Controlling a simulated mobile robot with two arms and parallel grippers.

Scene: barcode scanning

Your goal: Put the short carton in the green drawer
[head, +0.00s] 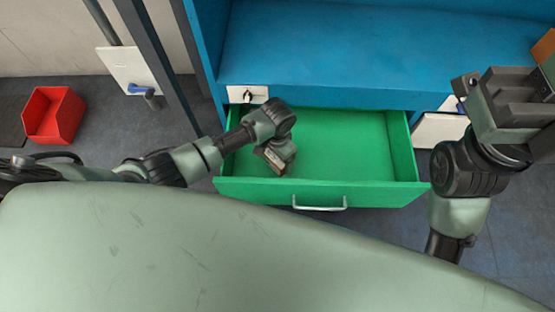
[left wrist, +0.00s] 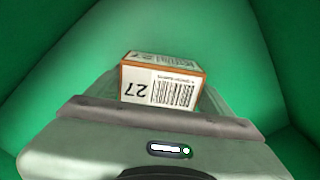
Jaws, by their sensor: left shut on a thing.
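The short carton (left wrist: 162,82) is a small box with orange-brown edges, a white label reading 27 and a barcode. My left gripper (head: 275,158) is shut on it, inside the left part of the open green drawer (head: 345,193). In the left wrist view green drawer surfaces surround the carton. In the head view only a small brownish end of the carton (head: 273,161) shows. I cannot tell if it touches the drawer floor. My right gripper (head: 515,100) is up at the right; its finger opening is not clear.
The drawer is otherwise empty, with free floor to the right of my left gripper. A blue shelf (head: 370,45) lies behind and above it. A red bin (head: 54,115) stands on the floor at the far left. An orange-brown thing (head: 544,46) is cut off at the right edge.

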